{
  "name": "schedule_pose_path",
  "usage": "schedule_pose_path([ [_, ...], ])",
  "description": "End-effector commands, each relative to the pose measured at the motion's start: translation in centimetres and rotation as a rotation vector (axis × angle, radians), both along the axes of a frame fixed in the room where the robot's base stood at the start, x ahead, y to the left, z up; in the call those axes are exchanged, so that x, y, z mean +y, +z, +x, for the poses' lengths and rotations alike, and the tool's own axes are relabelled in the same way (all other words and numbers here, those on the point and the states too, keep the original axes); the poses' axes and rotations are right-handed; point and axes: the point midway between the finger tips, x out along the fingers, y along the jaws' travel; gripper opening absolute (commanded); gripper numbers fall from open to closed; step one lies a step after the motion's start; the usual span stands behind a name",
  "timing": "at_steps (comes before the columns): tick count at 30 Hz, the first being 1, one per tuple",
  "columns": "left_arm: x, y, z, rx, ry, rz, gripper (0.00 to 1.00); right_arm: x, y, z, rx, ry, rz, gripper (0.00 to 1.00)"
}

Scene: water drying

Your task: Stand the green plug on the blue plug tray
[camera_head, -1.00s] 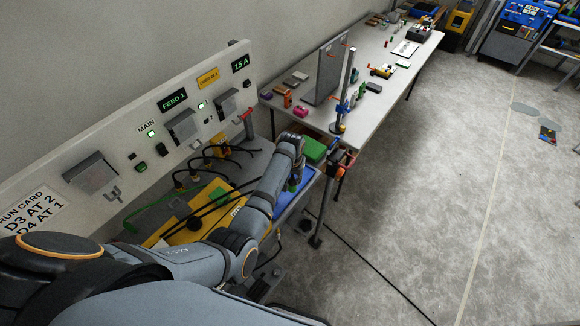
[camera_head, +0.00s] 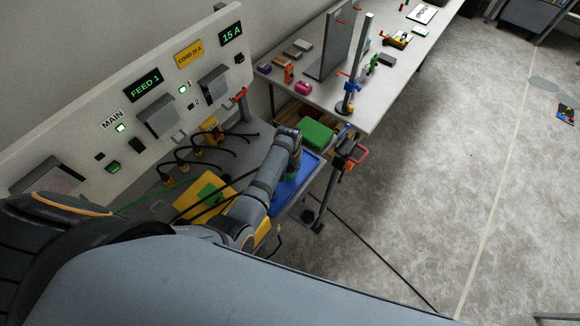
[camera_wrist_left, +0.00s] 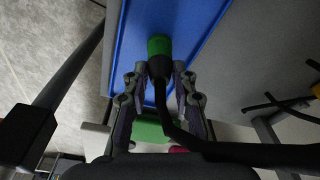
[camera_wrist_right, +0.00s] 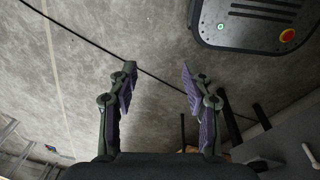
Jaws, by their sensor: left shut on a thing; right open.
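The green plug (camera_wrist_left: 159,46) has a dark lower body and a thick black cable that runs back beneath my wrist. My left gripper (camera_wrist_left: 160,72) is shut on it, with a fingertip on each side of the dark body. The blue plug tray (camera_wrist_left: 206,22) lies behind the plug in the left wrist view; whether they touch I cannot tell. In the head view the left gripper (camera_head: 292,174) is over the blue tray (camera_head: 309,167), and my arm hides part of the tray. My right gripper (camera_wrist_right: 158,70) is open and empty above the grey floor.
Black cords and a yellow mat (camera_head: 190,198) lie beside my arm. A green box (camera_head: 317,133) is just beyond the tray. A white table (camera_head: 380,85) holds several small objects.

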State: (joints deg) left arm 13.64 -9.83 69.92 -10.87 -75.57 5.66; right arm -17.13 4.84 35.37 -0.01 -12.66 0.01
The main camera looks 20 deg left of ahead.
Motion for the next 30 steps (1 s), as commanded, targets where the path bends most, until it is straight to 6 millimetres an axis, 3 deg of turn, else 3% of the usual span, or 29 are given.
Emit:
schedule_pose_path([
  [3,0.0,0.0,0.1,-0.007,0.0,0.0,0.0,0.9,0.3,2.1,-0.034,-0.001,0.01,0.5],
  [8,0.0,-0.4,0.1,-0.005,-0.001,0.0,0.0,1.0,0.0,1.4,-0.022,-0.003,0.013,0.5],
  [9,0.0,-0.3,0.0,-0.005,0.0,0.0,0.29,1.0,0.0,0.9,-0.015,-0.003,0.012,0.5],
  [14,0.1,-0.3,0.1,-0.005,0.0,0.0,0.49,0.7,0.0,-0.8,0.01,-0.003,0.009,0.5],
  [24,0.1,0.3,0.1,-0.006,0.0,0.0,0.49,0.2,0.4,-0.2,0.001,-0.001,0.003,0.5],
  [30,0.4,4.6,0.5,-0.005,-0.001,0.001,0.49,0.2,4.7,0.5,-0.009,0.0,0.003,0.5],
])
